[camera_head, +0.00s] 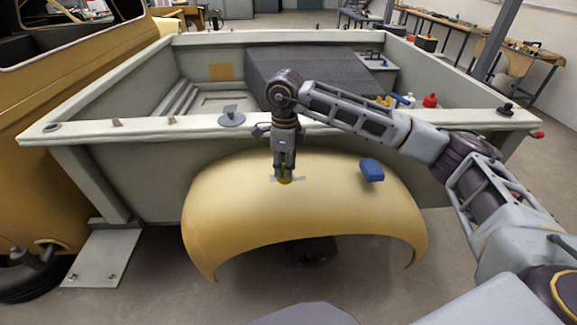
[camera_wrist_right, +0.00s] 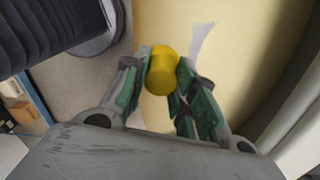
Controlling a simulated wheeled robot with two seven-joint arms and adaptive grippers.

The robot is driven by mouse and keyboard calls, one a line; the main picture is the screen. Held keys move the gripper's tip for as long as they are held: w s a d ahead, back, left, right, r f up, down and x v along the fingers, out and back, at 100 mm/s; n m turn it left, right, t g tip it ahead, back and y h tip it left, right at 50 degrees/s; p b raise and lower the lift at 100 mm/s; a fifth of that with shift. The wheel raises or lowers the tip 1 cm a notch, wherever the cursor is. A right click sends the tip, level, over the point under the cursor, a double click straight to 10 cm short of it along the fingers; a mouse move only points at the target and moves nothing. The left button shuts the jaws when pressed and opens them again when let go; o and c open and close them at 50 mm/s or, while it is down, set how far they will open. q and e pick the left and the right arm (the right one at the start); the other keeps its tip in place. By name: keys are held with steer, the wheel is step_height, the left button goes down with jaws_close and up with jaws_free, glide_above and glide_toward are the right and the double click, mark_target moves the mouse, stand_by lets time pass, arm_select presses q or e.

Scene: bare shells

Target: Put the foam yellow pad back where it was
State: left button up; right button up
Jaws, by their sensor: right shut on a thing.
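The yellow foam pad (camera_wrist_right: 161,72) is a small round yellow piece between the fingertips of my right gripper (camera_wrist_right: 163,82). In the head view the pad (camera_head: 285,181) shows just below the right gripper (camera_head: 285,175), which points down at the top of the yellow fender (camera_head: 225,205). The right gripper is shut on the pad. I cannot tell whether the pad touches the fender. A pale grey patch shows on the fender beside the pad, and also in the wrist view (camera_wrist_right: 201,40). My left gripper is not in view.
A blue block (camera_head: 372,170) sits on the fender to the right of the gripper. Behind is a pale truck bed (camera_head: 130,127) with a dark mat (camera_head: 310,70) and a red bottle (camera_head: 430,101). A grey disc with a knob (camera_head: 231,118) stands on the near rim.

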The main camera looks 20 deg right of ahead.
steer(key=n, duration=0.1)
steer(key=s+a+n+b, duration=0.1)
steer(key=n, duration=0.1)
steer(key=f+n+b, duration=0.1)
steer(key=n, duration=0.1)
steer(key=shift+s+a, duration=0.2)
steer(key=shift+a, duration=0.2)
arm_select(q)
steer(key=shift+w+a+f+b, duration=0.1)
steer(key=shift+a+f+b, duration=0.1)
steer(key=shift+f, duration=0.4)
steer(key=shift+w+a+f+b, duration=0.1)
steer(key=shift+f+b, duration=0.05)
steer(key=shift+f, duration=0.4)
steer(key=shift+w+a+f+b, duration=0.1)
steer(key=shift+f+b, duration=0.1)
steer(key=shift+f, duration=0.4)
arm_select(e)
steer(key=shift+s+a+f+n, duration=0.1)
steer(key=shift+s+a+n, duration=0.05)
steer(key=shift+n, duration=0.45)
steer(key=shift+s+a+n, duration=0.1)
steer(key=shift+a+n, duration=0.05)
steer(key=shift+n, duration=0.45)
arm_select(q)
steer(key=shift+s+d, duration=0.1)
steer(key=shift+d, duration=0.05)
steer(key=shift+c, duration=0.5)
